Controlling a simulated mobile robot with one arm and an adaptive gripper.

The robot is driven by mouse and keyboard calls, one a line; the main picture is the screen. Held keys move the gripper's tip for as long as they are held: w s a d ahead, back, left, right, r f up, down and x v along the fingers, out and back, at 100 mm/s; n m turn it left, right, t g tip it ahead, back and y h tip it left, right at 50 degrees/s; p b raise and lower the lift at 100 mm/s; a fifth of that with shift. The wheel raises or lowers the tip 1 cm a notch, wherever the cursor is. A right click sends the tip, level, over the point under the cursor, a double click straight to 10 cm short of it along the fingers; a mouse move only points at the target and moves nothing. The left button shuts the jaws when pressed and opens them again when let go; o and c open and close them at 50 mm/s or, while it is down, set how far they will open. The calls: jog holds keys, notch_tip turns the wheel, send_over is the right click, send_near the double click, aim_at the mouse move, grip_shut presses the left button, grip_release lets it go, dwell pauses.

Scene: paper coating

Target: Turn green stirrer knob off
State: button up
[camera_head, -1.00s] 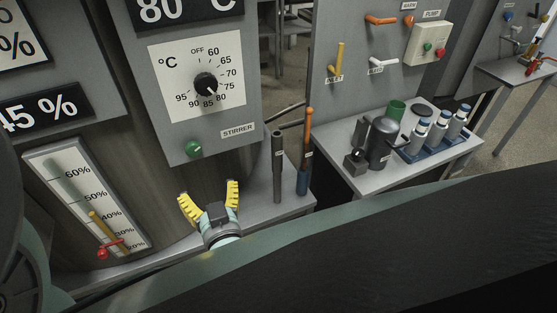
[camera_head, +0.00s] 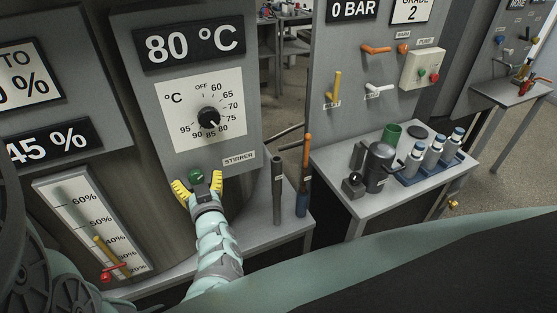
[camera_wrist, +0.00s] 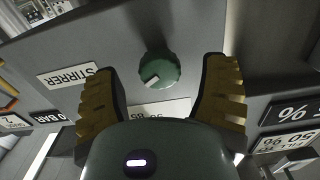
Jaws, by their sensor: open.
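The green stirrer knob (camera_head: 196,176) sits at the bottom of the grey control panel, left of the STIRRER label (camera_head: 238,159). In the wrist view the round green knob (camera_wrist: 159,71) shows whole, with a pale pointer mark at its lower left. My gripper (camera_head: 198,186) is at the knob with its yellow-padded fingers spread to either side. In the wrist view my gripper (camera_wrist: 160,80) is open, the knob between the fingertips, with a visible gap on each side. I cannot tell how far the fingers are from the panel.
A black temperature dial (camera_head: 210,118) is above the knob, under the 80 °C display (camera_head: 190,44). A dark grey cylinder (camera_head: 278,188) and an orange-handled tool (camera_head: 304,175) stand right of my arm.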

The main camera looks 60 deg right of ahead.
jog(key=shift+x, duration=1)
jog(key=c, duration=1.2)
